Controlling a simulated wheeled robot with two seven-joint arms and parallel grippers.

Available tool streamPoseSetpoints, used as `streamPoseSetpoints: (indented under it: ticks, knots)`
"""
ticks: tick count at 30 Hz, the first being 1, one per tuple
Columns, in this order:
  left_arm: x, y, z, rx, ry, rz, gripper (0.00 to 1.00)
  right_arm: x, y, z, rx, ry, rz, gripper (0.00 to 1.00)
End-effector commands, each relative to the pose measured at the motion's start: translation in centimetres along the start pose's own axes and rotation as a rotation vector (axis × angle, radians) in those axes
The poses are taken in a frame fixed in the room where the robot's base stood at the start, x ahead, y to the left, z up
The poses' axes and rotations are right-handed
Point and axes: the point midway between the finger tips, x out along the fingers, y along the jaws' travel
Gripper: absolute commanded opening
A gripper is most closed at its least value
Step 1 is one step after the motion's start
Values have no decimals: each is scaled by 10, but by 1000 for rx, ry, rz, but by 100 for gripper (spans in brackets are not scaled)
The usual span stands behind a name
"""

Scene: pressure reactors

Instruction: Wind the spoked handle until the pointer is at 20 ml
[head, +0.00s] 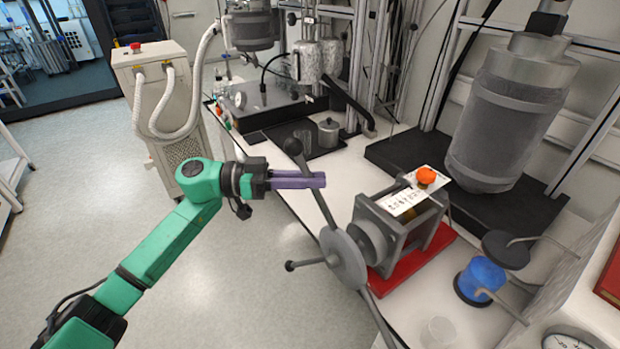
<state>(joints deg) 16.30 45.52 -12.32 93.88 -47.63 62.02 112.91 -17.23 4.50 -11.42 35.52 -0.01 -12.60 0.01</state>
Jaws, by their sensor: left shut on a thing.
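The spoked handle (346,262) is a grey hub with long spokes ending in dark knobs, on the left side of a grey framed device on a red base. My left gripper (312,180), with purple fingers, is shut on the upper spoke, a little below its knob (292,147). A white scale plate (403,202) with small dark marks lies on top of the device. An orange round piece (426,176) sits at the plate's far right end. The marks are too small to read, and I cannot tell where the pointer stands. My right gripper is out of view.
A large grey reactor vessel (508,115) stands behind the device. A blue container (480,280) and a clear beaker (438,332) are at right on the white bench. A lidded metal pot (328,132) stands farther back. The floor at left is open.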

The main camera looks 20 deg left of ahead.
Motion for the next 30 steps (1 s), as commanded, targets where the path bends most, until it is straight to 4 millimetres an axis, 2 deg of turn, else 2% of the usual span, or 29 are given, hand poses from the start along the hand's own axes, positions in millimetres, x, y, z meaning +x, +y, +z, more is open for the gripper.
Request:
streamPoseSetpoints:
  ticks: [17,23,30]
  knots:
    - [-2,-4,1,-18,12,1,0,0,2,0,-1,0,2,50]
    - [-10,-17,6,-84,53,7,0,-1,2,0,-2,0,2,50]
    - [-26,-45,22,-233,149,26,0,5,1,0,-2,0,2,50]
